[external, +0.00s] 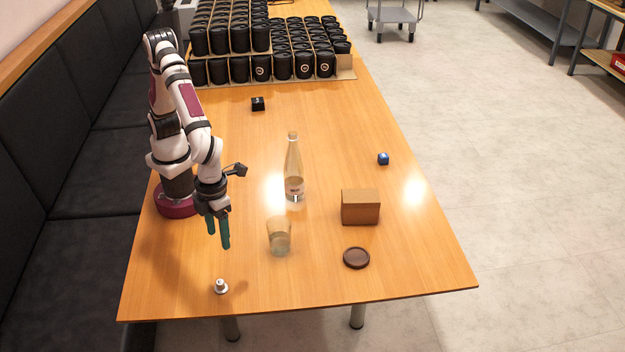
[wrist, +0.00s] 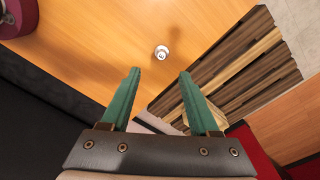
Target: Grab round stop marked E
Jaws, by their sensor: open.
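A small round white-and-metal stop (external: 220,287) stands on the wooden table near its front edge, at the lower left in the external view. The stop also shows in the wrist view (wrist: 161,52), just beyond the fingertips and roughly centred between them. Its top has a dark mark that is too small to read surely. My gripper (external: 217,238) points down with green fingers, above the table and apart from the stop. In the wrist view my gripper (wrist: 159,73) is open, with nothing between its fingers.
A glass (external: 279,237) stands right of my gripper, with a clear bottle (external: 294,170) behind it. Several black cups (external: 240,68) fill the far end. The table around the stop is clear.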

